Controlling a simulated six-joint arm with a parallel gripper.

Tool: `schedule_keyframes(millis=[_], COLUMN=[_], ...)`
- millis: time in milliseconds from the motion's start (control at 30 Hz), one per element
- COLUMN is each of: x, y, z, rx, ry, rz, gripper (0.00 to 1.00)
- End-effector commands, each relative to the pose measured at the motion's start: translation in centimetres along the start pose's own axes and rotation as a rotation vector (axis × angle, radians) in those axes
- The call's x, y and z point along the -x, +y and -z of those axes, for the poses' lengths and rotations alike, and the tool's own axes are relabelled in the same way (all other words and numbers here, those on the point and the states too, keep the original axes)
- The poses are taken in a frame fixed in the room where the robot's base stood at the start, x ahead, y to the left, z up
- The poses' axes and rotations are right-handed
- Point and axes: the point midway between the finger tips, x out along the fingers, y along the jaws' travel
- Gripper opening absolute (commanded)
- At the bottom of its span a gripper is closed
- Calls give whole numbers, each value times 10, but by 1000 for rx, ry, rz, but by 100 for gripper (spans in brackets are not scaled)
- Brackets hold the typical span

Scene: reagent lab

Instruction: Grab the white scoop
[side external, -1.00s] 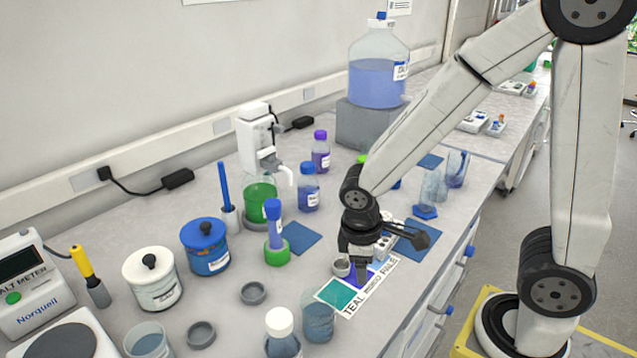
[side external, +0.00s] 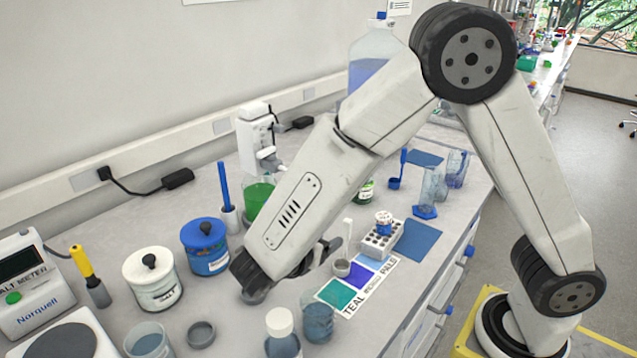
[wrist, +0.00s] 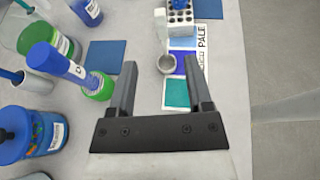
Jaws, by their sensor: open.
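The white scoop (side external: 347,240) shows as an upright white handle at a small grey cup (side external: 342,268), beside the colour card. In the wrist view the white handle (wrist: 160,24) rises from the cup (wrist: 167,64) toward the top edge. I cannot tell whether the scoop's bowl is inside the cup. My gripper (wrist: 160,66) is open and empty, its fingers pointing toward the cup, which appears between the fingertips. In the side view my gripper (side external: 325,255) is to the left of the scoop, partly hidden by my arm.
A colour card (side external: 345,292) lies below the cup. A white tube rack (side external: 380,242) stands just behind it. A clear beaker (side external: 318,318) and white-capped bottle (side external: 281,335) stand in front.

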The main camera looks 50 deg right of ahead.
Motion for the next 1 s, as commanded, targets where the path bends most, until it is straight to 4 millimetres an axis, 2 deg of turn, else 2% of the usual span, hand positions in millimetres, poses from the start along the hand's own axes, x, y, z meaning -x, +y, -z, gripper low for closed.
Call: schedule_keyframes(millis=[167,633,1000], x=[-8,-63,-71], y=[0,-1,-1], z=[0,0,0], rx=[-2,-3,-3], ry=[2,3,4], rz=[4,5,3], gripper=[65,65,65])
